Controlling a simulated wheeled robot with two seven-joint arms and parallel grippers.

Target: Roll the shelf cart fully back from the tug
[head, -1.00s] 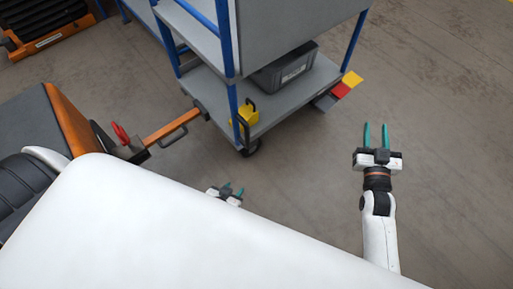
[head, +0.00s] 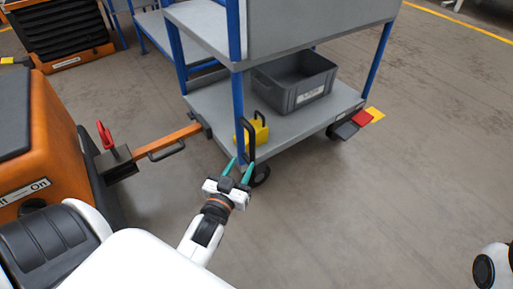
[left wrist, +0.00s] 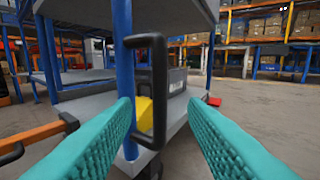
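The shelf cart (head: 300,128), grey decks on blue posts, stands at the upper middle. Its black upright handle (head: 249,140) is at the near corner. An orange drawbar (head: 168,144) runs from the cart to the hitch of the orange tug (head: 55,140) at left; the hitch has a red lever (head: 105,135). I cannot tell whether they are latched. My left gripper (head: 238,167) is open at the handle's lower end. In the left wrist view the handle (left wrist: 160,95) shows between the spread teal fingers, not gripped. My right gripper is out of view.
A grey crate (head: 292,82) and a yellow block (head: 255,130) sit on the lower deck. Red and yellow pieces (head: 368,116) lie by its far right corner. Another blue rack (head: 160,40) stands behind. The floor at right is clear.

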